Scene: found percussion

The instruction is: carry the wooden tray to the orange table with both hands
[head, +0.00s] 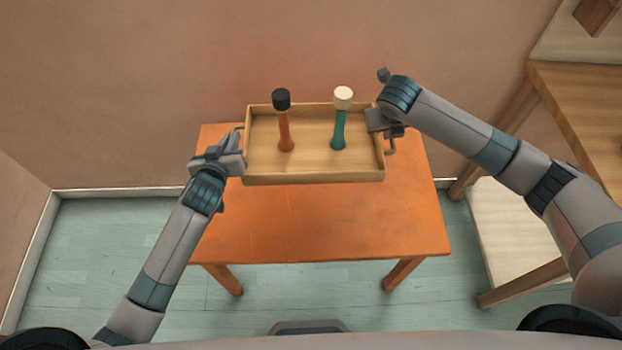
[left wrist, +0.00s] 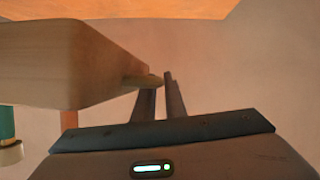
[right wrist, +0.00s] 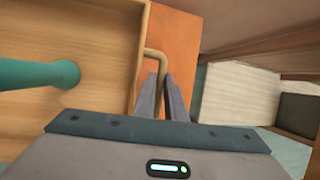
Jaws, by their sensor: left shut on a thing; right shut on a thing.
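The wooden tray (head: 315,178) is level over the far part of the orange table (head: 320,225). Its far rim shows past the table's back edge, and I cannot tell exactly how far it is above the top. A mallet with an orange handle and black head (head: 283,120) and one with a teal handle and cream head (head: 341,118) stand upright in it. My left gripper (head: 238,142) is shut on the tray's left handle (left wrist: 142,81). My right gripper (head: 386,131) is shut on the right handle (right wrist: 155,54). The fingers partly hide both handles.
A wooden table (head: 580,105) with pale shelves stands at the right, close to my right arm. A pinkish wall (head: 180,70) is behind the orange table. The front part of the orange tabletop is bare. The pale green floor (head: 115,240) at the left is clear.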

